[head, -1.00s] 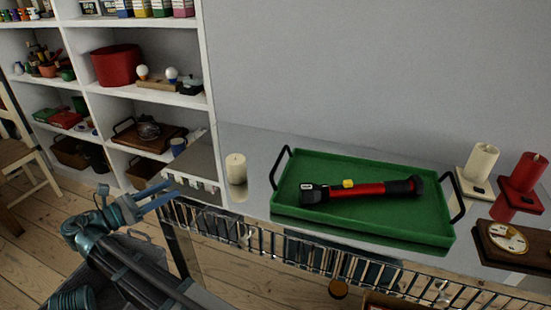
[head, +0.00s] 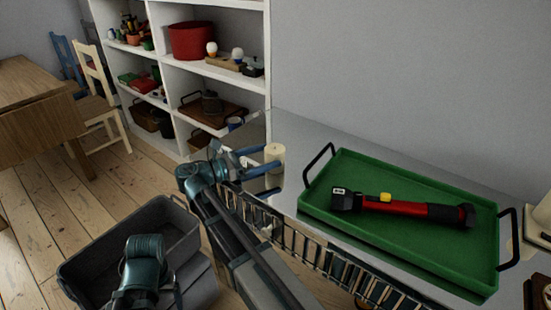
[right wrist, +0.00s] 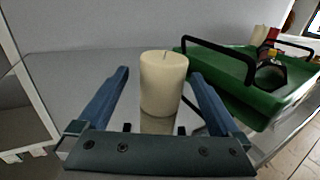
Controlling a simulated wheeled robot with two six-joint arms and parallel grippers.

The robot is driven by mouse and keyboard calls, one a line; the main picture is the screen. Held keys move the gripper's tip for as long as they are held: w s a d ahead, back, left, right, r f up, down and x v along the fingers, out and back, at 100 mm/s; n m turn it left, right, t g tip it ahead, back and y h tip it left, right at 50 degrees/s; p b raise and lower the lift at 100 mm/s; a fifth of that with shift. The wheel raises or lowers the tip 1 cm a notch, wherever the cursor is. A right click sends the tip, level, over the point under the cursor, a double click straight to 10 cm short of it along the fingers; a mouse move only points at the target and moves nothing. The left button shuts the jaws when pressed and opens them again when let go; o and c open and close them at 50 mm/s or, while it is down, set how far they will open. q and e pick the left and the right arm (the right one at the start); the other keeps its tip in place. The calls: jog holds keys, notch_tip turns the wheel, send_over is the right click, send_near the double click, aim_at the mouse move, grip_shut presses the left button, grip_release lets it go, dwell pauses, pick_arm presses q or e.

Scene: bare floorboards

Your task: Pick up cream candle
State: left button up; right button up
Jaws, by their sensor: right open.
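The cream candle (head: 275,153) is a short upright cylinder on the left end of the metallic tabletop. My right gripper (head: 267,158) is open, with its blue fingers reaching toward the candle from the left. In the right wrist view the candle (right wrist: 163,82) stands between the lines of the two open fingers (right wrist: 160,74), with a gap on each side. I cannot tell how far the fingertips reach past its near face. My left gripper is not in view.
A green tray (head: 335,216) with black handles holds a red and black flashlight (head: 405,207), right of the candle. White shelves (head: 215,72) are behind. A grey bin (head: 180,221) is at lower left.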

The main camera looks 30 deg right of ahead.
aim_at(284, 149)
jog(key=shift+d, duration=0.5)
jog(key=d, duration=0.5)
jog(key=shift+s+r+p, duration=0.3)
jog(key=shift+s+p, duration=0.05)
jog(key=shift+s, duration=0.05)
jog(key=c, duration=1.5)
jog(key=shift+r, duration=0.15)
jog(key=shift+r+p, duration=0.95)
jog(key=shift+p, duration=0.1)
notch_tip(284, 149, up, 2)
jog(key=shift+p, duration=1.05)
jog(key=s+a, duration=0.9)
jog(key=a, duration=0.4)
notch_tip(284, 149, up, 20)
jog(key=p, duration=2)
jog(key=shift+s, duration=0.15)
